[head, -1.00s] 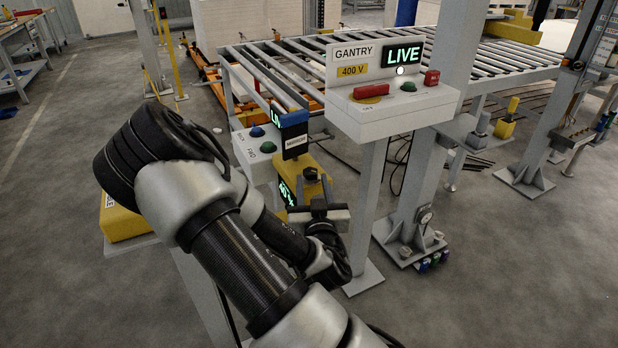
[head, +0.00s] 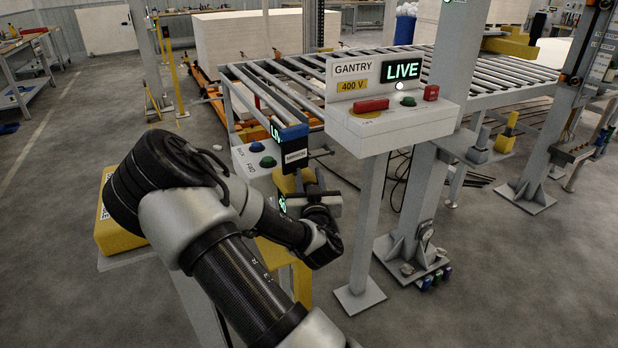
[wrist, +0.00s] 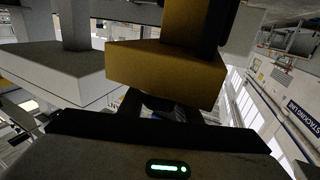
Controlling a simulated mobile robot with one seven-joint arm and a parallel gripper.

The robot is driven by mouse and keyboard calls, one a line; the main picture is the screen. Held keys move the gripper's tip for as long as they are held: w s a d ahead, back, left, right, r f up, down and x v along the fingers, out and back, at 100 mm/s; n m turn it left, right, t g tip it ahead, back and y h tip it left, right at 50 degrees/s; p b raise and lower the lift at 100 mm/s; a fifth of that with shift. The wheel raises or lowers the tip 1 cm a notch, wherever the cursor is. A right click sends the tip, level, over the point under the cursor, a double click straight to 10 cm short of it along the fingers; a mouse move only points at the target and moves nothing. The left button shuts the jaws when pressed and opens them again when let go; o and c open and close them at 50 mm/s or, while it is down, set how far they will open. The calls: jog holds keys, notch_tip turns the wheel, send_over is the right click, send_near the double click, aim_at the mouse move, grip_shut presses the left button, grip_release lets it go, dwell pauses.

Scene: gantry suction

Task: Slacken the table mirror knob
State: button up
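The table mirror stand shows in the head view as a dark panel (head: 295,156) with a white label, above a yellow block (head: 286,183). The knob on this block is hidden behind my gripper, or too dark to pick out. My gripper (head: 314,184) is right in front of the block's right side. In the wrist view the yellow block (wrist: 165,72) fills the upper middle, just beyond the dark fingers of my gripper (wrist: 160,106). The fingertips are in shadow and partly covered, so I cannot tell their opening or any contact.
The gantry console (head: 395,122), reading LIVE, stands close on the right on a post (head: 368,215). A roller conveyor (head: 455,75) lies behind. The floor at right front is clear.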

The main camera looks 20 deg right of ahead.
jog(key=c, duration=0.4)
jog(key=shift+o, duration=0.2)
jog(key=shift+y, duration=0.3)
jog(key=n+y+b, duration=0.1)
jog(key=n+y, duration=0.1)
jog(key=a+n+t+y, duration=0.1)
jog(key=y, duration=0.2)
jog(key=shift+n+b, duration=0.35)
jog(key=shift+n, duration=0.05)
jog(key=shift+a+n+g+y+b, duration=0.3)
jog(key=shift+n+y, duration=0.55)
jog(key=shift+y, duration=0.5)
jog(key=shift+a+n+g+y+b, duration=0.1)
jog(key=shift+a+n+y+b, duration=0.2)
jog(key=shift+n+y, duration=0.8)
jog(key=shift+a+y, duration=0.15)
jog(key=shift+y, duration=0.3)
jog(key=o, duration=0.8)
